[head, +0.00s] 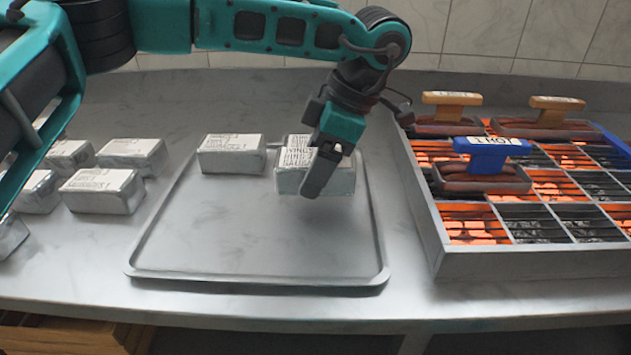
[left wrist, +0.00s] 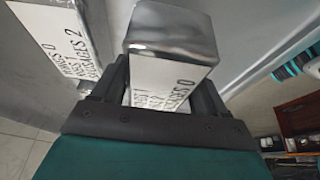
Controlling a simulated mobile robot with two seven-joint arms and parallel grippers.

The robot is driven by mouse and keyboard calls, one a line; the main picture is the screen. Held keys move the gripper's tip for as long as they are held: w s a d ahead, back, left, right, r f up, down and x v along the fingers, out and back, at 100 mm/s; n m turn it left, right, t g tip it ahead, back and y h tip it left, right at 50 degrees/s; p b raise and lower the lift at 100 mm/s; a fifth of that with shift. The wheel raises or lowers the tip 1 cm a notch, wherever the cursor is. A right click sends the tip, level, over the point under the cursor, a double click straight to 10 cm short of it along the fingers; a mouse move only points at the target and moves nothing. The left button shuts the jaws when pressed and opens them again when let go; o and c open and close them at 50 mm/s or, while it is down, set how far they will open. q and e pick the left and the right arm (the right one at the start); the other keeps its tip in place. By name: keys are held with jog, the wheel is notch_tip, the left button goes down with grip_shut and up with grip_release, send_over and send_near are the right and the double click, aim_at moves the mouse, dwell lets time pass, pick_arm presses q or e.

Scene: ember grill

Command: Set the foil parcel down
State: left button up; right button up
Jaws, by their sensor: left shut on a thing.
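A silver foil parcel with a printed white label (head: 340,180) is in my left gripper (head: 322,172), over the back right part of the grey tray (head: 250,240). The gripper is shut on it; the parcel also shows between the fingers in the left wrist view (left wrist: 170,35). I cannot tell whether its underside touches the tray. My right gripper is not in view.
Several more foil parcels (head: 103,190) stand on the counter left of the tray. A grill (head: 440,250) with glowing and dark cells stands at the right, carrying sausage-like pieces under a blue-handled press (head: 488,153) and two orange-handled presses (head: 452,98). The tray's front and middle are bare.

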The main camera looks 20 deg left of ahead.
pick_arm(q)
jog(key=shift+f, duration=1.45)
jog(key=shift+f, duration=0.2)
jog(key=o, duration=1.3)
jog(key=p+v, duration=0.1)
jog(key=v, duration=1.1)
jog(key=shift+d+r+p, duration=0.1)
jog(key=shift+r+p, duration=0.1)
jog(key=shift+p, duration=0.15)
